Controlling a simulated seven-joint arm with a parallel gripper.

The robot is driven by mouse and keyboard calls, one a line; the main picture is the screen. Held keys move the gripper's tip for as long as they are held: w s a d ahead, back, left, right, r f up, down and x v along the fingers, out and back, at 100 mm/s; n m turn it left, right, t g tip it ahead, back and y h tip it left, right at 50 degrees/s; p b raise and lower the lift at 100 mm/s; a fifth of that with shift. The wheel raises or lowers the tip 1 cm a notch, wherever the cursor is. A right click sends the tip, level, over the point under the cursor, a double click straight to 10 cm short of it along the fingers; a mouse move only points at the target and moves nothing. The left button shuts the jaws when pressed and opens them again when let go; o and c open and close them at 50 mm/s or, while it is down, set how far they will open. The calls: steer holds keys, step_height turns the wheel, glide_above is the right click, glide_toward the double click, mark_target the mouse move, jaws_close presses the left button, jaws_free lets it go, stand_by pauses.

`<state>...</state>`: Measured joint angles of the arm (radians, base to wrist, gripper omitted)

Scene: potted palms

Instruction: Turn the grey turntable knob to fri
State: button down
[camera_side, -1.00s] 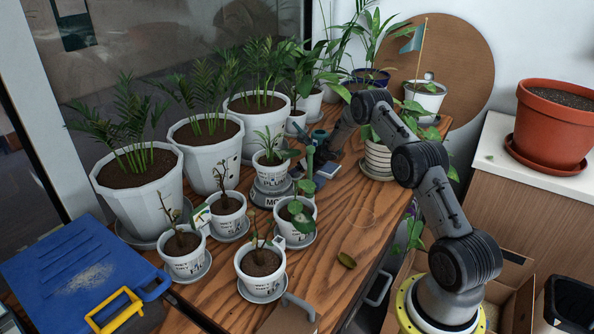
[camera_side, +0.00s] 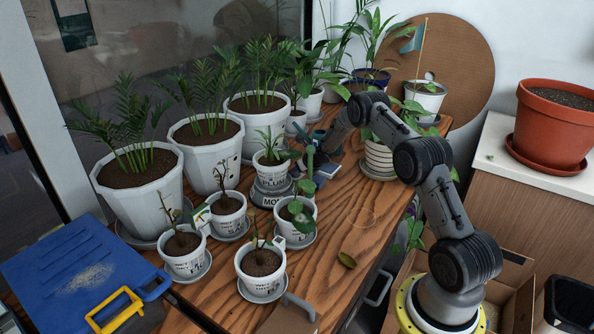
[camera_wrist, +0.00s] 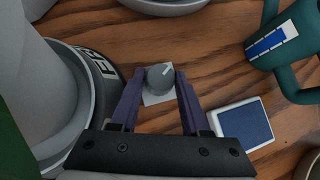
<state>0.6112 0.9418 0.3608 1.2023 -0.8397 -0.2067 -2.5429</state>
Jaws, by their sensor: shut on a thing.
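The grey turntable (camera_side: 264,194) stands mid-table under a white pot (camera_side: 273,170). Its front lettering starts with "MO" in the side view. In the wrist view the dark turntable rim (camera_wrist: 108,88) is at the left, with letters that look like "FR" on its side. The small grey round knob (camera_wrist: 159,74) sits on a pale square plate and bears a white line pointing up and to the right. My gripper (camera_wrist: 160,80) is shut on the knob, one purple finger on each side. In the side view my fingers are mostly hidden behind plants and the pot.
A teal watering can (camera_wrist: 283,38) and a small blue-faced white panel (camera_wrist: 243,124) lie close to the right of my fingers. Several small labelled pots stand in front, including one nearby (camera_side: 294,214). Large palm pots (camera_side: 203,139) line the back. Bare wood is at the right front.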

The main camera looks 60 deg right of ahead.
stand_by(0.4)
steer(key=shift+c, duration=1.9)
jaws_free()
steer(key=shift+d+n+y, duration=0.1)
steer(key=shift+n+y, duration=0.4)
steer(key=shift+n, duration=0.1)
